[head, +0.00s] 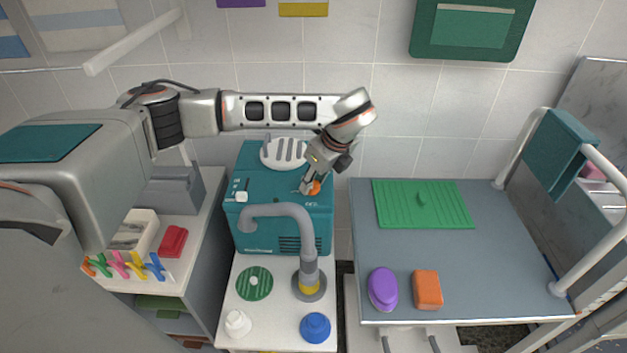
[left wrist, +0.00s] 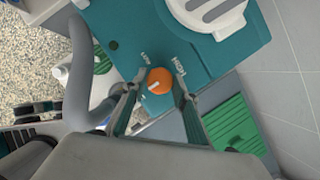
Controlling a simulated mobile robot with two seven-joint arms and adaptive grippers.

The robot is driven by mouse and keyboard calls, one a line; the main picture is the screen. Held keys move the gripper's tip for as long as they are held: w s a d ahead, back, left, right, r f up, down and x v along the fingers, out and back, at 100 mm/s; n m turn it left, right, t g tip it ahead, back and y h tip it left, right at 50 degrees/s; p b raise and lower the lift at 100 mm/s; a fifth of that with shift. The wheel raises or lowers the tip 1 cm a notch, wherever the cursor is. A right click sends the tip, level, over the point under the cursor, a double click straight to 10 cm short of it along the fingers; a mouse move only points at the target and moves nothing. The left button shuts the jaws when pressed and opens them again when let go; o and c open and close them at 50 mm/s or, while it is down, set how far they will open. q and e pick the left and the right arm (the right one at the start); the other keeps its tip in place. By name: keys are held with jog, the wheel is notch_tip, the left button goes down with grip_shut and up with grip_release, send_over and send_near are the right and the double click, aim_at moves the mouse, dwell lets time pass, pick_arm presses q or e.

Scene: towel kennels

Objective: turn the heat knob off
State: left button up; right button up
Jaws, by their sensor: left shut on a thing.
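The heat knob (head: 315,188) is a round orange dial on the top of a teal machine (head: 262,218), near its right front. In the left wrist view the knob (left wrist: 159,81) shows a white pointer mark, with small white lettering on either side. My left gripper (head: 310,185) reaches down to the knob from above. In the left wrist view its two fingers (left wrist: 157,90) stand on either side of the knob, and the gripper is shut on it. The fingers hide part of the knob in the head view. My right gripper is not in view.
A grey bent hose (head: 285,212) rises close in front of the machine. A white vented lid (head: 284,152) sits behind the knob. The grey table (head: 470,262) at right holds a green ribbed mat (head: 400,210), a purple item (head: 383,288) and an orange block (head: 428,289).

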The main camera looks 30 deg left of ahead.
pick_arm(q)
jog(key=shift+f, duration=0.1)
jog(key=o, duration=1.1)
jog(key=shift+d+r, duration=0.1)
jog(key=shift+r, duration=0.15)
jog(key=v, duration=1.1)
jog(key=shift+r, duration=0.25)
jog(key=shift+s+d, duration=0.1)
jog(key=shift+d, duration=0.05)
